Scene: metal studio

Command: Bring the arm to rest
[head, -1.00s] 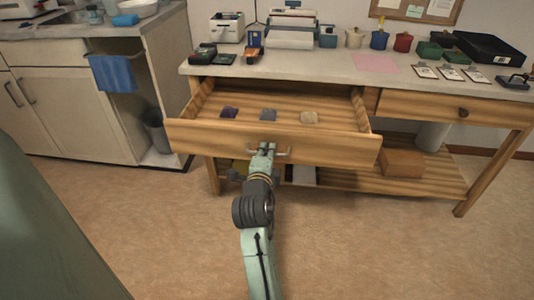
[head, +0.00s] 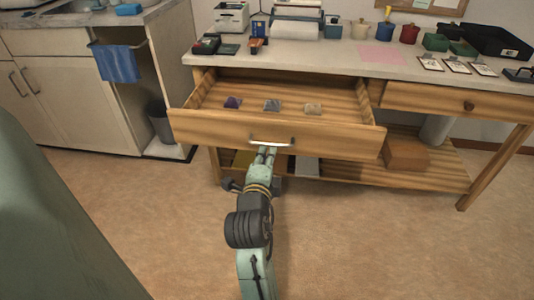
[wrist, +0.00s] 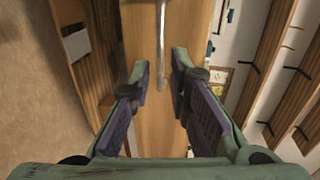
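My gripper (head: 265,155) is in front of the pulled-out wooden drawer, just below its metal handle (head: 272,142) in the head view. In the wrist view my gripper (wrist: 162,85) has its two purple-padded fingers apart with nothing held between them. The handle (wrist: 161,45) lies ahead of the fingertips there, its lower end close to the right finger; I cannot tell whether they touch. The drawer (head: 220,127) stands open, with a purple item (head: 232,102), a grey-blue item (head: 272,105) and a beige item (head: 313,108) lying in it.
The counter (head: 300,62) above carries a printer, several canisters and cards. A second drawer (head: 440,100) at right is shut. A brown box (head: 406,154) sits on the lower shelf. The floor (head: 380,245) right of my arm is clear.

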